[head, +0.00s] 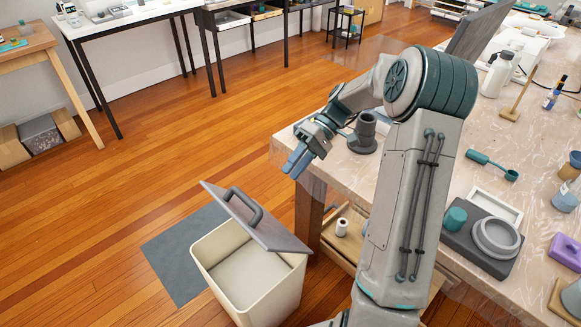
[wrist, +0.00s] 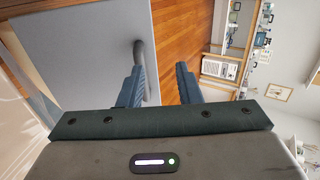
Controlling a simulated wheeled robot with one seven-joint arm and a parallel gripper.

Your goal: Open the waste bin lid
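The cream waste bin (head: 265,290) stands on the floor beside the workbench, and its inside shows. Its grey lid (head: 262,226) is tilted up, partly open, with its left end raised and its right end low at the bin's rim. A dark loop handle (head: 243,206) is on the lid's upper face. My gripper (head: 297,160) is above and to the right of the lid, apart from it, with its blue fingers separated and empty. In the wrist view my gripper (wrist: 160,78) has a gap between its fingers. The lid (wrist: 95,55) and handle (wrist: 143,65) show beyond the left finger.
The workbench (head: 345,170) is right of the bin, with a dark grey cylindrical item (head: 365,135) near its edge under my arm. A lower shelf (head: 345,240) is beneath it. A grey mat (head: 185,255) lies left of the bin. The wooden floor farther left is clear.

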